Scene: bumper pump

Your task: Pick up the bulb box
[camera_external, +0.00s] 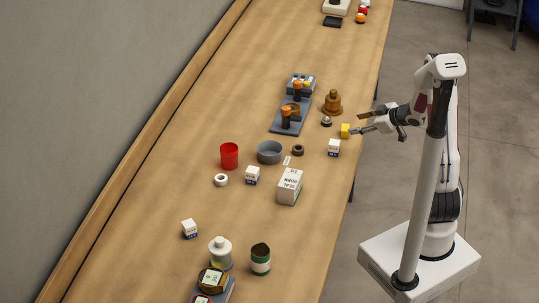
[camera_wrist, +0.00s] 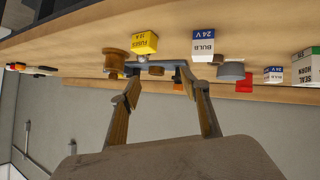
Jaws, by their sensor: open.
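A white box with a blue band, marked BULB 24 V (camera_wrist: 203,44), is right of the fingers in the wrist view. In the external view a matching white box (camera_external: 334,147) stands near the table's right edge. Similar small white boxes stand farther left (camera_external: 252,175) and at lower left (camera_external: 189,229). My gripper (camera_external: 362,122) is open and empty at the table's right edge, apart from the near white box and close to the yellow fuse box (camera_external: 345,131). In the wrist view the gripper's fingers (camera_wrist: 157,75) are spread, with nothing held between them.
The fuse box also shows in the wrist view (camera_wrist: 144,42). A brown stepped part (camera_external: 333,103), dark ring (camera_external: 298,150), grey bowl (camera_external: 269,152), red cup (camera_external: 229,156) and horn seal box (camera_external: 290,186) stand nearby. Bare table lies below the near white box.

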